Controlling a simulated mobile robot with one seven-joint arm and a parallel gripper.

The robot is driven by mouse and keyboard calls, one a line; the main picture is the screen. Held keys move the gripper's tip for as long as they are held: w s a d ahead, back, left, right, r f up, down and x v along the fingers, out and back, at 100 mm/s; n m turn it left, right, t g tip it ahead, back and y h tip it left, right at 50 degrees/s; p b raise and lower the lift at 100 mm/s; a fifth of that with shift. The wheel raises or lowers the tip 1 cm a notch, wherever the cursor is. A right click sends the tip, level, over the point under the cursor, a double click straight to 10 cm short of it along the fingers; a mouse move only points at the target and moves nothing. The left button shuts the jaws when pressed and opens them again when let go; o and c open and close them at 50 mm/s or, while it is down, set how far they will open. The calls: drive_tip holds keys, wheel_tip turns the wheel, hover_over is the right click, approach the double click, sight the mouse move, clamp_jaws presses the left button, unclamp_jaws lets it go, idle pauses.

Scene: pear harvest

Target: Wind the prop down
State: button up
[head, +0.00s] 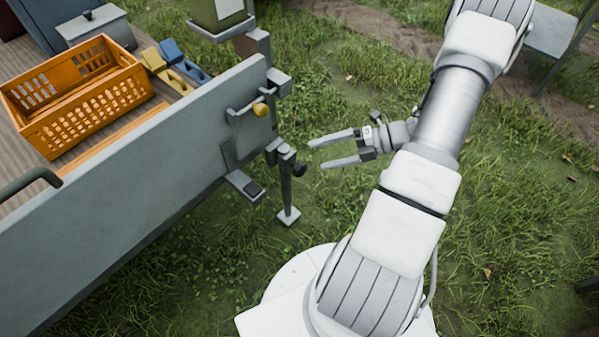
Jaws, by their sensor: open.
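The prop (287,187) is a dark grey upright leg at the near right corner of the grey trailer (150,185). Its flat foot (289,216) is at or close to the grass; I cannot tell whether they touch. A dark knob (299,169) sticks out at the prop's upper part, on the right. A crank-like grey handle with a yellow-orange grip (260,109) is on the trailer's panel above it. My gripper (314,154) is open and empty, its two fingers pointing left toward the prop, a little right of the knob and apart from it.
An orange crate (88,115) stands on the trailer bed, with yellow and blue tools (172,67) beside it. A green box (217,14) is at the trailer's far corner. A grey table (550,32) stands at the upper right. Open grass lies behind my gripper.

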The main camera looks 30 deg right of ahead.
drive_tip(key=s+d+f+m+t+h+b, duration=0.1)
drive_tip(key=d+f+m+t+b, duration=0.15)
drive_tip(key=f+m, duration=0.4)
drive_tip(key=d+f+m+t+b, duration=0.1)
drive_tip(key=f+m+t, duration=0.35)
drive_tip(key=f, duration=0.25)
drive_tip(key=m+t+h+b, duration=0.3)
drive_tip(key=m+t+h, duration=0.15)
drive_tip(key=m, duration=0.75)
approach(303, 171)
drive_tip(key=shift+g, duration=0.45)
drive_tip(key=b+x, duration=0.1)
drive_tip(key=x, duration=0.2)
drive_tip(key=b+x, duration=0.1)
drive_tip(key=x, duration=0.3)
drive_tip(key=b+x, duration=0.1)
drive_tip(key=x, duration=0.3)
drive_tip(key=shift+w+r, duration=0.15)
drive_tip(key=shift+r, duration=0.1)
drive_tip(key=c, duration=1.4)
drive_tip(key=shift+n, duration=0.3)
